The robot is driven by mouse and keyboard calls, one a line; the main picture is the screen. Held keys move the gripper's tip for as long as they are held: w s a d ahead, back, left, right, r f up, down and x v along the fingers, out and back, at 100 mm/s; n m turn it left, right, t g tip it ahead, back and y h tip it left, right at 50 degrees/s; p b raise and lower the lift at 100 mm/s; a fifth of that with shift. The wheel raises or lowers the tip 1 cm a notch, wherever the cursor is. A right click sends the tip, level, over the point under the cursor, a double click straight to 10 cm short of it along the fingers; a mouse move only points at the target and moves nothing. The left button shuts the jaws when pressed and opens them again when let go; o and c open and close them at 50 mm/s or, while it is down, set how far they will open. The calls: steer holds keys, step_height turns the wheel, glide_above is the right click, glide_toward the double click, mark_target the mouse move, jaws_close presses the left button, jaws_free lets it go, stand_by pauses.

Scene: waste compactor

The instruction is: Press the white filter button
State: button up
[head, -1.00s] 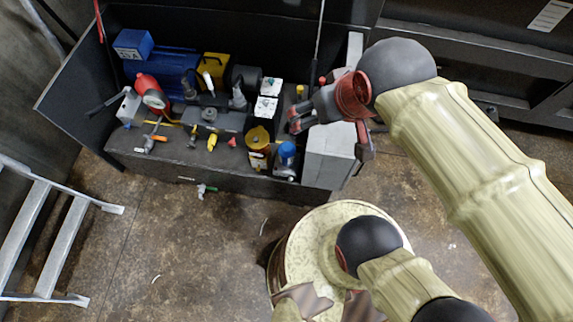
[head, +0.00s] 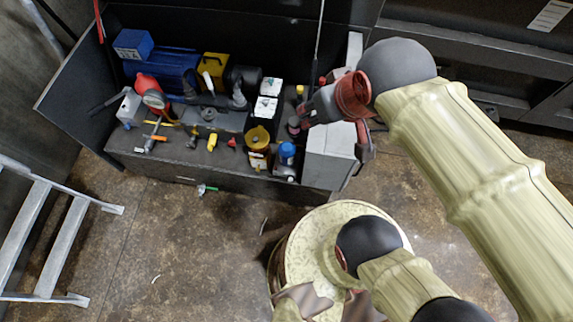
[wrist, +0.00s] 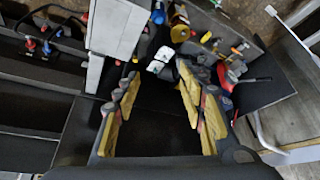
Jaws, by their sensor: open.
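I cannot make out a white filter button for certain in either view. Two small white-topped items stand near the back right of the cluttered bench, an upper one (head: 271,86) and a lower one (head: 265,107). They also show in the wrist view, an upper one (wrist: 165,54) and a lower one (wrist: 155,68), just beyond the fingertips. My gripper (head: 335,138) is open and empty, above the bench's right end near a grey box (head: 325,165). In the wrist view my gripper (wrist: 158,78) has its two fingers wide apart with dark space between them.
The bench holds a blue case (head: 133,44), a red round item (head: 150,90), a yellow container (head: 214,66), a yellow-brown cup (head: 258,138) and a blue-topped item (head: 287,153). A dark side panel (head: 72,100) bounds it left. A ladder (head: 60,240) stands left; floor (head: 200,240) in front is mostly clear.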

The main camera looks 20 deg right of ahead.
steer(key=c, duration=1)
stand_by(1.0)
